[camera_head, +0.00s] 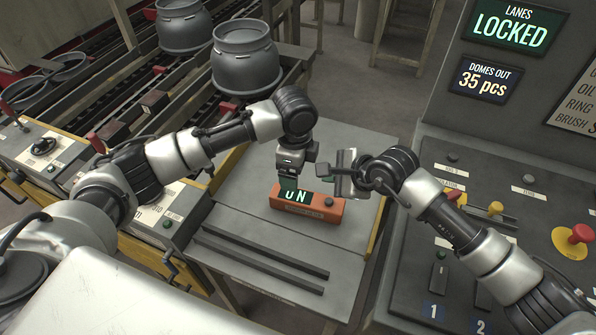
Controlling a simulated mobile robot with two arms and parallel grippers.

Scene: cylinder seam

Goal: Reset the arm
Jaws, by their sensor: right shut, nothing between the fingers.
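My right gripper (341,173) comes in from the right and hangs over the grey table (350,250), beside the upper right of an orange box (330,213). It is shut with nothing between its fingers. My left arm reaches in from the left and bends down at the wrist. Its gripper (291,182) points down at the back left of the orange box and covers part of the box's small green-lit display. I cannot tell whether its fingers are apart or whether it touches the box.
Two dark bars (262,262) lie at the table's front. A control panel (480,220) with a red knob (573,241) and a "LOCKED" screen (511,29) stands at right. Dark domed vessels (244,62) sit on a conveyor behind. A switch box (45,150) is at left.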

